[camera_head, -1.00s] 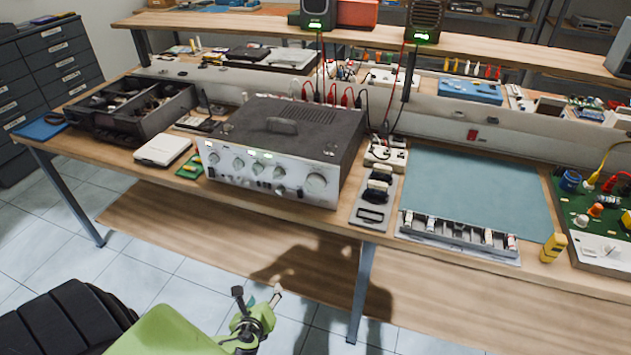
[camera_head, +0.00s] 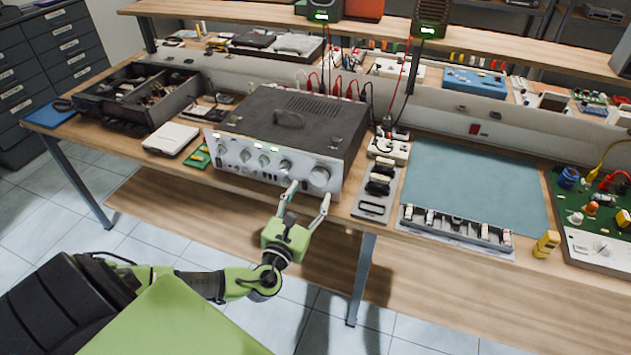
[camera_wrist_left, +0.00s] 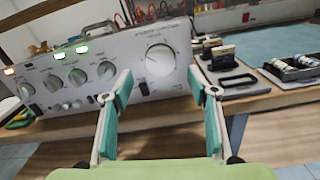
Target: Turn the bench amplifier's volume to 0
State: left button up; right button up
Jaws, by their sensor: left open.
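The bench amplifier (camera_head: 290,125) is a dark-topped box with a silver front panel, standing at the front of the workbench. Its large volume knob (camera_head: 319,177) is at the right end of the panel. In the left wrist view the knob (camera_wrist_left: 160,59) is ahead of and above the gap between the fingers. My left gripper (camera_head: 307,192) is open and empty, in front of the panel's right part, with its fingers pointing at it. The fingers (camera_wrist_left: 160,95) show apart on either side below the knob, not around it. My right gripper is not in view.
Smaller knobs (camera_wrist_left: 77,77) and lit green indicators sit left of the large knob. A tray with black parts (camera_head: 371,208) is right of the amplifier, beside a teal mat (camera_head: 475,180). A white box (camera_head: 171,139) is to the left.

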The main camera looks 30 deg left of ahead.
aim_at(318, 180)
pick_arm(q)
jog(key=x, duration=0.5)
jog(key=shift+w, duration=0.1)
jog(key=c, duration=1.1)
